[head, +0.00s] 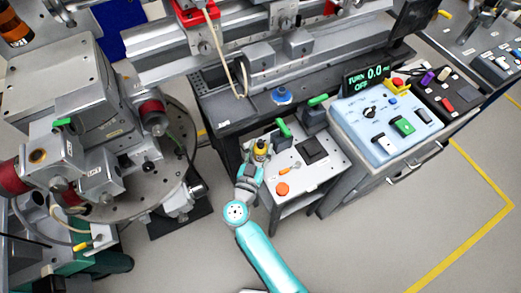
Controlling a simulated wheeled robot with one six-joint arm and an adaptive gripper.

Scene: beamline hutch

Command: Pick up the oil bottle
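The oil bottle appears to be the small yellow thing with a dark top (261,149) at the left edge of a small white-topped table (318,170), in the head view. My gripper (256,164) is at the end of my teal arm and reaches up to the bottle's near side. The fingers overlap the bottle's lower part in this view. The fingertips are too small to show whether they touch it or how far apart they are. The bottle's base is hidden.
An orange-handled tool (289,170), an orange-red disc (282,189) and a dark square (312,149) lie on the small table. A green-handled item (283,128) stands just behind the bottle. A pale blue control panel (378,150) stands to the right. Floor is clear at lower right.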

